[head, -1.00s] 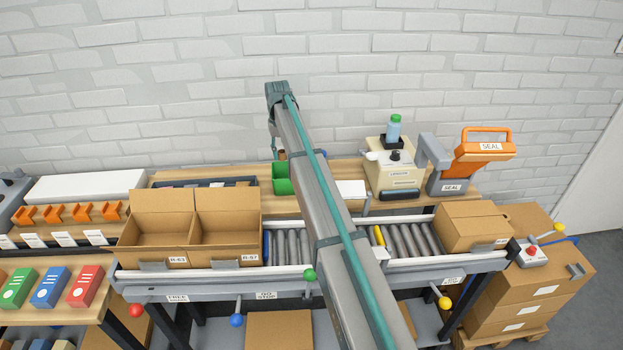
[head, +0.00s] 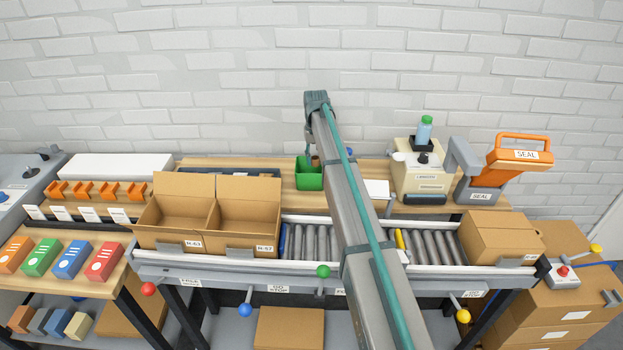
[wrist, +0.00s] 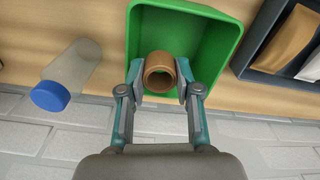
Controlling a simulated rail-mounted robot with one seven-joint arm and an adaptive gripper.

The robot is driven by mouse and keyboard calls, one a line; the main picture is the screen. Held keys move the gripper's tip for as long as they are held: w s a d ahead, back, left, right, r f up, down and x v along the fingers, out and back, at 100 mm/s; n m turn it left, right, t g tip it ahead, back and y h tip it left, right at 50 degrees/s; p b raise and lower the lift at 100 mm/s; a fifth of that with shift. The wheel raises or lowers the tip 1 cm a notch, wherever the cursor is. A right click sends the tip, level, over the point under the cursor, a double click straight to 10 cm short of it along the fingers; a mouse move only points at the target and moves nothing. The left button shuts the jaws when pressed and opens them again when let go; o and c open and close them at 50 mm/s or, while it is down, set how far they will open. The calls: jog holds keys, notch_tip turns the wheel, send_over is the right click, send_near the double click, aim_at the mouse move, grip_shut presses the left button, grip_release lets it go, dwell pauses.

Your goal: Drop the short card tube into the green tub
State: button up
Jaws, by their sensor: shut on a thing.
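The short card tube (wrist: 160,72) is a brown hollow ring seen end-on in the wrist view. My gripper (wrist: 160,77) is shut on it, one finger on each side. The green tub (wrist: 218,38) lies behind the tube in that view, and the tube is over its opening near the wall closest to my wrist. How deep the tube sits relative to the rim I cannot tell. In the head view the green tub (head: 309,180) stands on the wooden shelf, partly behind my arm, with a bit of the tube (head: 315,161) showing at its rim.
A clear bottle with a blue cap (wrist: 50,96) is near the tub in the wrist view. A dark tray (wrist: 272,75) is on its other side. An open divided carton (head: 173,235) and a roller conveyor (head: 310,240) stand in front of the shelf.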

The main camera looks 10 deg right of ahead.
jog(key=shift+f, duration=0.1)
jog(key=o, duration=0.8)
jog(key=shift+o, duration=0.2)
notch_tip(320, 180, up, 12)
dwell(0.5)
